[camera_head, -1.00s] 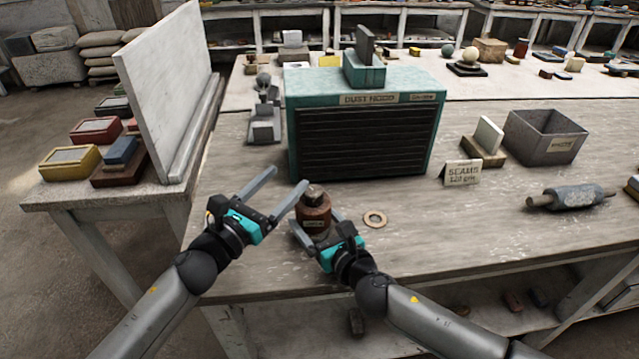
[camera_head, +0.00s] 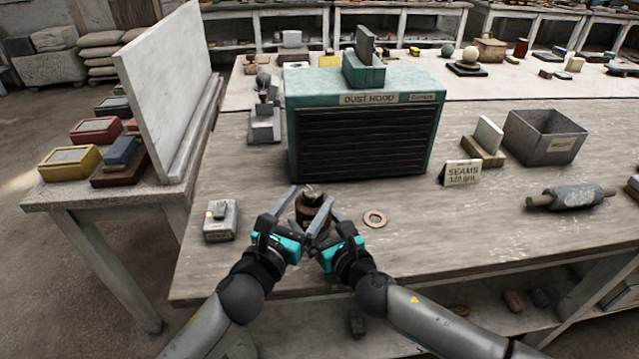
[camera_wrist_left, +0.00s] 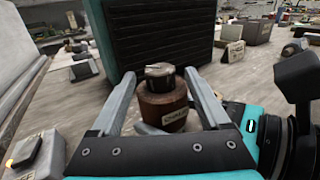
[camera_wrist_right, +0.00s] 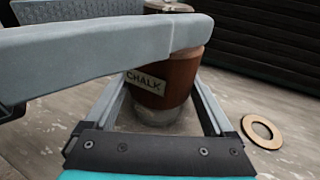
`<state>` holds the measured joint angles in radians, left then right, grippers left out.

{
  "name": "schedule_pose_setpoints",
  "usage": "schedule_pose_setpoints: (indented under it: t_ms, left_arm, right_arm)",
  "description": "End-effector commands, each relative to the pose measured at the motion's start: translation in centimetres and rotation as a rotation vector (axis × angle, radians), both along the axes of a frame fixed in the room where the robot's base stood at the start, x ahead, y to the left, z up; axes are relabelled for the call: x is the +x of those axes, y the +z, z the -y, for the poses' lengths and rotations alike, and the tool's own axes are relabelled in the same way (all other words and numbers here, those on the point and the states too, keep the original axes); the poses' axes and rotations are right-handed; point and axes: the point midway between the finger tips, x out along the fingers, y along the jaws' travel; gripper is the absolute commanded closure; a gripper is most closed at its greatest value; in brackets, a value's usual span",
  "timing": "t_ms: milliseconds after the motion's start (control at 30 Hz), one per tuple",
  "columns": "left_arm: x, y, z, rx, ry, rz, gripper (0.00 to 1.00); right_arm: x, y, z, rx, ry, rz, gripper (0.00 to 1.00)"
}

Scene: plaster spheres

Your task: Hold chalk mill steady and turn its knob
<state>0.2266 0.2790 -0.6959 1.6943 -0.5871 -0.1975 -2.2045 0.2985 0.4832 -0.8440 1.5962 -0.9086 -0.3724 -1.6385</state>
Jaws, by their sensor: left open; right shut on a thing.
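The chalk mill (camera_head: 314,212) is a brown cylinder with a dark knob (camera_wrist_left: 158,71) on top, standing upright on the bench in front of the dust hood. Its CHALK label shows in the right wrist view (camera_wrist_right: 146,83). My right gripper (camera_head: 324,222) is shut on the mill's lower body from the front right. My left gripper (camera_wrist_left: 160,78) is open, with one finger on each side of the knob and upper mill; I cannot tell whether they touch it. A left finger crosses the right wrist view and hides the mill's upper part.
A grey switch box (camera_head: 220,220) stands left of my left gripper. A flat ring (camera_head: 375,219) lies right of the mill. The teal dust hood (camera_head: 437,125) stands close behind. The bench right of the ring is clear up to a roller (camera_head: 571,198).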

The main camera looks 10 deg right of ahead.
Motion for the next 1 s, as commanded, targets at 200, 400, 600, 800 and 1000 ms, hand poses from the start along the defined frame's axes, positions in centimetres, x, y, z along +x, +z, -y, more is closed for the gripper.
schedule_pose_setpoints:
  t_ms: [200,400,600,800,1000]
  left_arm:
    - [2.8,0.1,1.7,-0.003,0.0,0.001,0.2]
    - [4.3,0.0,2.7,-0.001,-0.001,0.0,0.2]
    - [4.9,0.0,3.0,0.0,0.0,0.0,0.2]
    - [5.0,0.0,3.0,-0.001,-0.001,-0.001,0.2]
    - [5.0,0.0,3.0,-0.001,-0.001,-0.001,0.35]
  right_arm:
    - [0.0,-0.1,0.0,0.0,0.0,-0.002,0.69]
    - [0.0,-0.1,0.0,0.001,0.0,-0.003,0.69]
    - [0.0,-0.1,0.0,0.001,0.001,-0.003,0.69]
    - [0.0,-0.1,0.0,0.001,0.001,-0.003,0.69]
    - [0.0,-0.1,0.0,0.001,0.001,-0.003,0.69]
